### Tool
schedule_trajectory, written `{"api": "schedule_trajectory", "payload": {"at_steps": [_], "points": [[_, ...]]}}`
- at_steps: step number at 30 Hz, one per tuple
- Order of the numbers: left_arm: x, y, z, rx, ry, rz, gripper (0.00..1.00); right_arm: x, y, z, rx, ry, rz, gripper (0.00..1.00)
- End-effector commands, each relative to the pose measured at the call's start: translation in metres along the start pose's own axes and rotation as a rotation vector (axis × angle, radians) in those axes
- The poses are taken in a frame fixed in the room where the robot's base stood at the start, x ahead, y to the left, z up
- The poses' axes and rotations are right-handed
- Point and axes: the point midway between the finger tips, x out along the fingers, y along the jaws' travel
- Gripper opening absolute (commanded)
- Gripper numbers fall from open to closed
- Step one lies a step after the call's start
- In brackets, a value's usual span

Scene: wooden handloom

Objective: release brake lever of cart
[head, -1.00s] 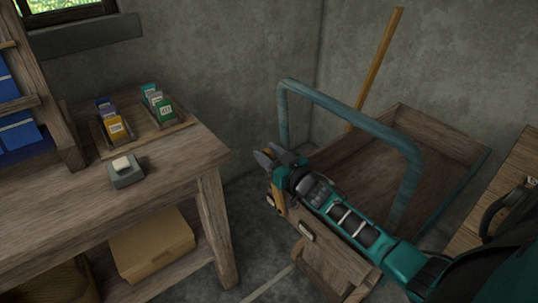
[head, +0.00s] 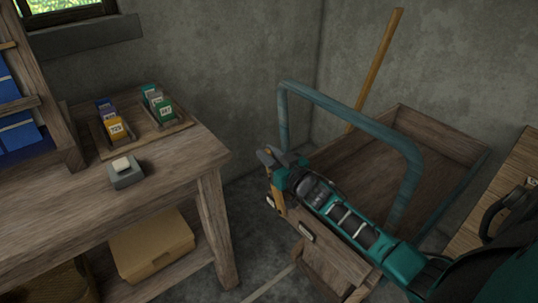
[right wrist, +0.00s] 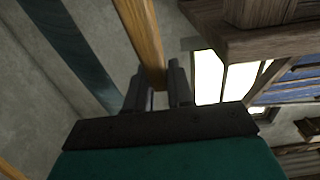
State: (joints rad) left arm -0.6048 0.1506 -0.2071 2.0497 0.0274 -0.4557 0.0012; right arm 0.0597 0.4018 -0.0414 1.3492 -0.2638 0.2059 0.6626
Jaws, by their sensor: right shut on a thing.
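The cart (head: 440,130) is a wooden box with a teal tube handle (head: 345,108) arching over it. A yellow-brown wooden brake lever (head: 279,203) stands upright at the cart's near left side. My right gripper (head: 268,154) is shut on the lever's upper part, which it hides in the head view. In the right wrist view the lever (right wrist: 142,38) runs between the two fingers (right wrist: 165,88). My left gripper is not in view.
A wooden table (head: 60,225) stands to the left with seed-packet-like cards (head: 160,103) in trays and a grey block (head: 125,174). A box (head: 152,245) lies on its lower shelf. A wooden pole (head: 380,65) leans against the wall behind the cart.

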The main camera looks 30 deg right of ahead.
Motion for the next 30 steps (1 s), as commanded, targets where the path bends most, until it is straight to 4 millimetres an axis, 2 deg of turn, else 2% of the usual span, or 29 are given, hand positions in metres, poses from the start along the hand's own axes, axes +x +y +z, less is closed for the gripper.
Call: {"api": "schedule_trajectory", "payload": {"at_steps": [7,14,24,30], "points": [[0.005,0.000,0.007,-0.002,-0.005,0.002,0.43,-0.011,0.000,0.001,0.002,0.056,0.001,0.00],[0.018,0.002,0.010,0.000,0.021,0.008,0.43,-0.039,0.000,-0.002,0.003,0.206,0.002,0.00],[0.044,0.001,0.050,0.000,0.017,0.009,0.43,-0.092,0.000,0.001,0.000,0.493,0.003,0.00],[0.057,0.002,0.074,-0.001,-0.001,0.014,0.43,-0.116,0.001,0.004,-0.001,0.633,0.002,0.00]]}}
